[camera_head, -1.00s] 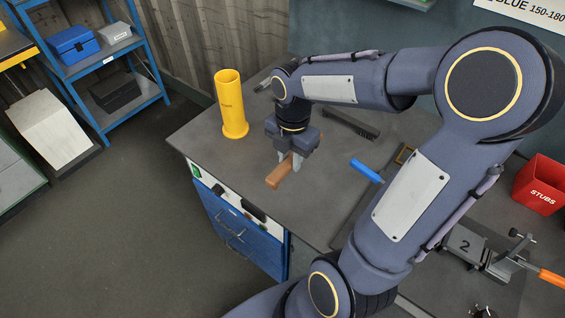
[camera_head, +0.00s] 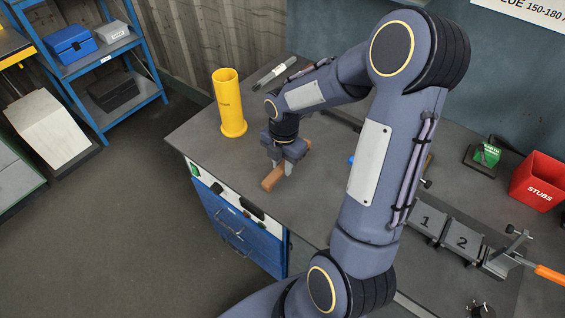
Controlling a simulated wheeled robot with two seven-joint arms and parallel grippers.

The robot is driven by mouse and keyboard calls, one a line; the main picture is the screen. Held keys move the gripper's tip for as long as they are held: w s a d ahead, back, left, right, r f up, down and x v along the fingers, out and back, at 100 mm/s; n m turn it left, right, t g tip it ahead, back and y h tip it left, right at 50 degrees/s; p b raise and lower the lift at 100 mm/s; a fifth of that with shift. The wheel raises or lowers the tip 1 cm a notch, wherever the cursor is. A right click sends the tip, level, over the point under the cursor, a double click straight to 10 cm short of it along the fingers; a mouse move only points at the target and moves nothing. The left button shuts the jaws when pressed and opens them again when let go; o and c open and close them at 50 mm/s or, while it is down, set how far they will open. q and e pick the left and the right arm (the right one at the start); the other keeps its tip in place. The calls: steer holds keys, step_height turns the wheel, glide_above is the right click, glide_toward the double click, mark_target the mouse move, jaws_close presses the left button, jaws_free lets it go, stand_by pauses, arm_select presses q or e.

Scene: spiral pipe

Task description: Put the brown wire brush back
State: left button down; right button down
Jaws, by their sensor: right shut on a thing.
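The brown wire brush (camera_head: 271,180) is in my right gripper (camera_head: 281,164). Its wooden body runs obliquely, from lower left of the fingers to upper right behind them. The fingers are shut on it, low over the left part of the grey workbench (camera_head: 214,144). I cannot tell whether the brush touches the bench top, and its bristles do not show. My left gripper is not in view.
A yellow cylinder (camera_head: 229,105) stands upright left of my gripper. A pale marker-like tool (camera_head: 276,70) lies behind. Numbered blocks (camera_head: 462,240), a red STUBS bin (camera_head: 540,182) and an orange-handled clamp (camera_head: 550,273) are at right. My arm hides the bench's middle.

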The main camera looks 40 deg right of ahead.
mark_target(283, 165)
steer(key=shift+f, duration=0.25)
steer(key=c, duration=1.2)
jaws_free()
steer(key=shift+r, duration=0.1)
step_height(283, 165, up, 12)
steer(key=shift+s+a+r+m+t+y, duration=0.5)
steer(key=shift+s+a+m+t, duration=0.85)
steer(key=shift+s+m, duration=1.9)
steer(key=shift+s+a+r+m+t+y, duration=0.5)
steer(key=shift+s+a+m, duration=1.6)
steer(key=shift+m, duration=2.3)
steer(key=shift+s+a+r+m+t+y, duration=0.3)
steer(key=shift+s+a+m+t+y, duration=0.6)
steer(key=shift+s+a+m, duration=2.15)
steer(key=shift+w+d+m, duration=0.3)
steer(key=shift+d+m, duration=0.1)
steer(key=shift+d, duration=0.2)
steer(key=shift+w+d+m, duration=0.25)
steer(key=shift+d+m, duration=0.15)
steer(key=shift+d, duration=0.2)
